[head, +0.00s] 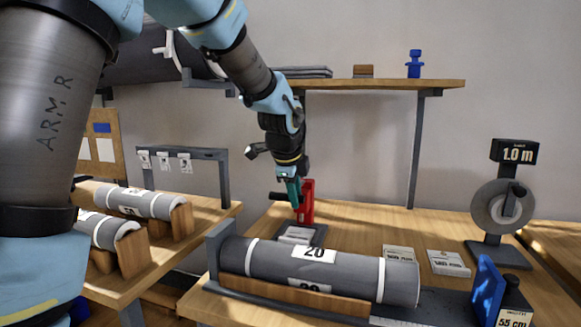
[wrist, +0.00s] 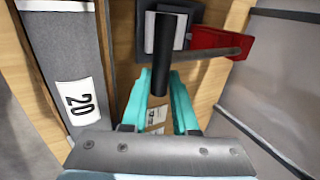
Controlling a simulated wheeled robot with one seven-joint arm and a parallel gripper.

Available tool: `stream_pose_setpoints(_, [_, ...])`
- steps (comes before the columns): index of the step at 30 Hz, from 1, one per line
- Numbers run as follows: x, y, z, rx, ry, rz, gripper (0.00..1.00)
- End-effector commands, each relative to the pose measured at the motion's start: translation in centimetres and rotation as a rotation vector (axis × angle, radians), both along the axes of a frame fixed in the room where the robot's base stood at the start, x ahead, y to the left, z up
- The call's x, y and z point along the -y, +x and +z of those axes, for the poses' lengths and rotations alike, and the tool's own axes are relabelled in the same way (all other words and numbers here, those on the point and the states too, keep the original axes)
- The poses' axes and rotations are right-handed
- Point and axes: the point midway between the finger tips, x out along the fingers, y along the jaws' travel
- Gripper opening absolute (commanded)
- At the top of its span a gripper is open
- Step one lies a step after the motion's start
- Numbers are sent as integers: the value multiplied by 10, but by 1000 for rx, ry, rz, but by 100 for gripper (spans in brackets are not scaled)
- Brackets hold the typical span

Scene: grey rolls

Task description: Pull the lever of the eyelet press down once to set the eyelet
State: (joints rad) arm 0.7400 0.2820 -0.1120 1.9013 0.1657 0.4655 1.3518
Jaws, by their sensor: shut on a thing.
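The eyelet press has a red body (head: 308,201) on a dark base (head: 318,238) and stands on the workbench behind the big roll. In the wrist view its red part (wrist: 217,42) is at the upper right, with a grey lever arm (wrist: 205,53) reaching left to a black lever grip (wrist: 164,55). My gripper (head: 293,194) is at the lever, left of the red body. In the wrist view the teal fingers of my gripper (wrist: 161,80) are on either side of the black grip and shut on it. In the head view the fingers hide part of the lever.
A grey roll labelled 20 (head: 265,258) lies in a cradle in front of the press. More rolls (head: 130,201) lie at left. A shelf (head: 380,84) hangs above.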

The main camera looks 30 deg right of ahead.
Motion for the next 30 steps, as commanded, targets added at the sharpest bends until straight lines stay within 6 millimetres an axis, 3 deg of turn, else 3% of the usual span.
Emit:
stream_pose_setpoints(3, [-1,-1,-9,-5,5,0,5])
stream_pose_setpoints(22, [-1,-1,-19,-6,5,0,5])
stream_pose_setpoints(23, [-1,-1,-18,-5,5,0,28])
stream_pose_setpoints(30, [-1,-1,-17,-4,4,0,55])
